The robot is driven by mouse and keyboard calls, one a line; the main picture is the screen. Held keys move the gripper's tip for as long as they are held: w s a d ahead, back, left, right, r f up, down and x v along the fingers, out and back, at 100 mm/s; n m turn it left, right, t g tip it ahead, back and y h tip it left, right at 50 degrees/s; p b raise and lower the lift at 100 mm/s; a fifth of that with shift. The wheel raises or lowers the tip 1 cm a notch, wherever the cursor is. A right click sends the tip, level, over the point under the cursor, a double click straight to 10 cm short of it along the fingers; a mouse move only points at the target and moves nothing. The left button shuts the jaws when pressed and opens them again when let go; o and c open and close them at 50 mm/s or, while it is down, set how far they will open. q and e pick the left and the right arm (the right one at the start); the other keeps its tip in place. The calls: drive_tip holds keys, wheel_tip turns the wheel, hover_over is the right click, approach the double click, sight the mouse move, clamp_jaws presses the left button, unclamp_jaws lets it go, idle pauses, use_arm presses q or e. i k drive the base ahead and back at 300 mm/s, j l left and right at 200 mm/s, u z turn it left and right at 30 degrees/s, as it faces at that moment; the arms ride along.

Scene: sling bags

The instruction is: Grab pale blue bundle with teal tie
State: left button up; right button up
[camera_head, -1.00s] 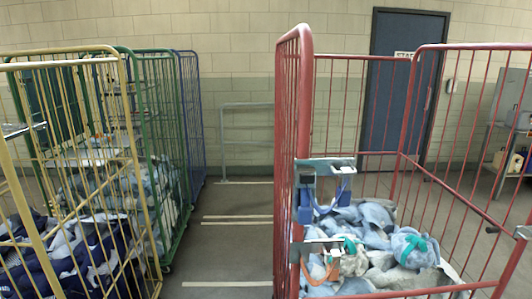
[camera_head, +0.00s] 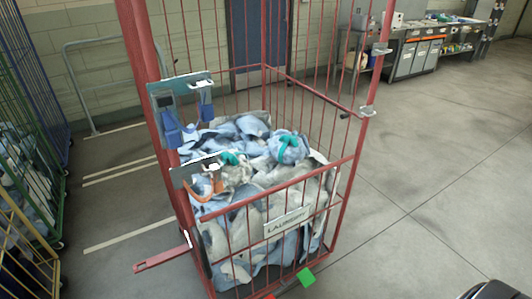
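A pale blue bundle with a teal tie (camera_head: 290,150) lies on top of the laundry heap inside the red cage trolley (camera_head: 258,176), toward the right of the heap. The teal tie crosses over its top. A second teal tie (camera_head: 229,158) shows to its left, on paler cloth, partly behind a bracket on the cage's left side.
The cage's front has a lower barred panel with a laundry sign (camera_head: 288,222); its upper front looks open. Metal brackets with blue parts (camera_head: 171,128) hang on its left side. Other cages (camera_head: 25,170) stand at left. Floor (camera_head: 440,170) at right is clear.

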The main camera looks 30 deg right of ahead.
sight(286, 147)
drive_tip(key=l+u, duration=0.3)
drive_tip(key=l, duration=0.85)
drive_tip(key=l+u, duration=0.35)
drive_tip(key=l, duration=0.8)
